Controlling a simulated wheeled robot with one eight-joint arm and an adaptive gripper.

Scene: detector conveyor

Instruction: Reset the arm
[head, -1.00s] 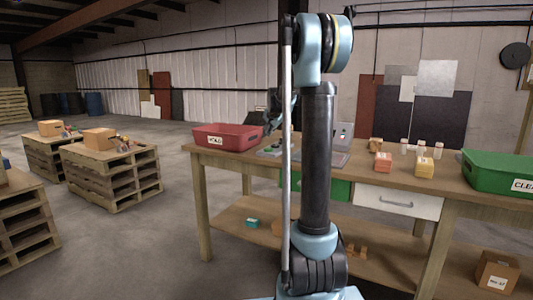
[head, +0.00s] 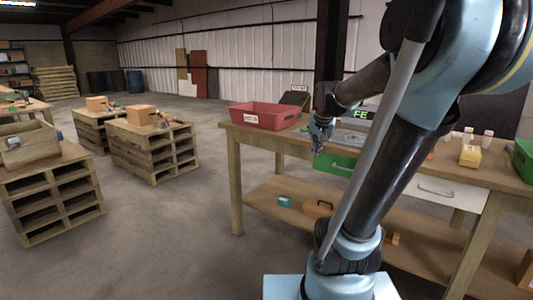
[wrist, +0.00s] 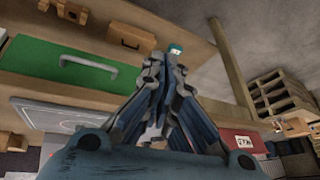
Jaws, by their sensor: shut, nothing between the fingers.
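My arm rises at the right of the head view and bends over. My gripper (head: 317,146) hangs beside the workbench (head: 234,142), in front of its left part and near the green drawer (head: 334,163). In the wrist view the fingers of my gripper (wrist: 166,62) are together and hold nothing. The green drawer (wrist: 55,77) also shows there, to the left of the fingers. My arm hides part of the bench top and whatever stands behind it.
A red bin (head: 268,116) sits on the bench's left end; a green bin (head: 523,160) is at the right edge. A yellow block (head: 470,156) and small items stand on the bench. Pallets (head: 152,150) with boxes stand left. The floor between is clear.

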